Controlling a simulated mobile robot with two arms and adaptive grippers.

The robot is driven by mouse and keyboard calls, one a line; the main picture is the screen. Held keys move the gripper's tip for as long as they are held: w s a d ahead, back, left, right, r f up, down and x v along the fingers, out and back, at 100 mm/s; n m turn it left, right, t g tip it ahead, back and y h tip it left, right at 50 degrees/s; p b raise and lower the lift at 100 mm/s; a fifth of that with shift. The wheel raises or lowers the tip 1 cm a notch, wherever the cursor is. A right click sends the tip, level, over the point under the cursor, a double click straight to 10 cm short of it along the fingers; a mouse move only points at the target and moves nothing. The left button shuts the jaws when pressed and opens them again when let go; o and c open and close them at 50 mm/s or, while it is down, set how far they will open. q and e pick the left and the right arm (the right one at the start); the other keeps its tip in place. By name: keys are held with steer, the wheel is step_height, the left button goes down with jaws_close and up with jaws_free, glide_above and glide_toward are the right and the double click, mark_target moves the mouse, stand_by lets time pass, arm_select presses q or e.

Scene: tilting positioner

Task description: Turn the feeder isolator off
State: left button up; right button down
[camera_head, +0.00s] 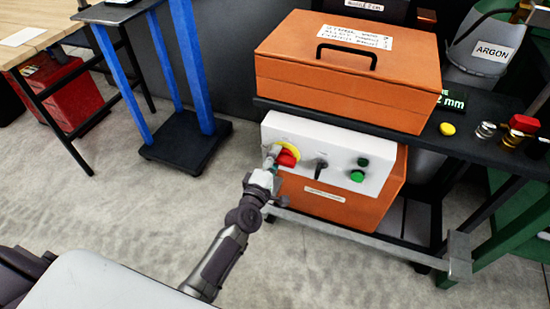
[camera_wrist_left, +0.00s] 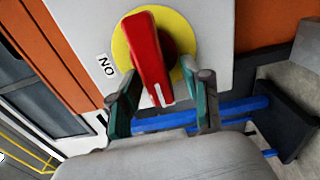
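The feeder isolator is a red rotary handle (camera_head: 287,158) on a yellow disc (camera_head: 292,147), at the left end of a white control panel (camera_head: 330,148). In the left wrist view the red handle (camera_wrist_left: 148,55) stands out from the yellow disc (camera_wrist_left: 121,45), with a white mark at its lower end. An ON label (camera_wrist_left: 106,66) is left of the disc. My left gripper (camera_head: 271,158) is at the handle in the head view. In the wrist view its fingers (camera_wrist_left: 166,92) are spread, one either side of the handle's lower end. Contact cannot be told. My right gripper is not in view.
The panel also has a black lever (camera_head: 321,166) and green buttons (camera_head: 357,176). An orange case (camera_head: 345,75) sits on the dark bench above. A blue-legged stand (camera_head: 186,146) is to the left. The floor in front is mostly clear.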

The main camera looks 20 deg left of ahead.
arm_select(q)
steer(key=shift+s, duration=0.1)
steer(key=s, duration=1.1)
steer(key=shift+s+a, duration=0.15)
steer(key=shift+s, duration=0.25)
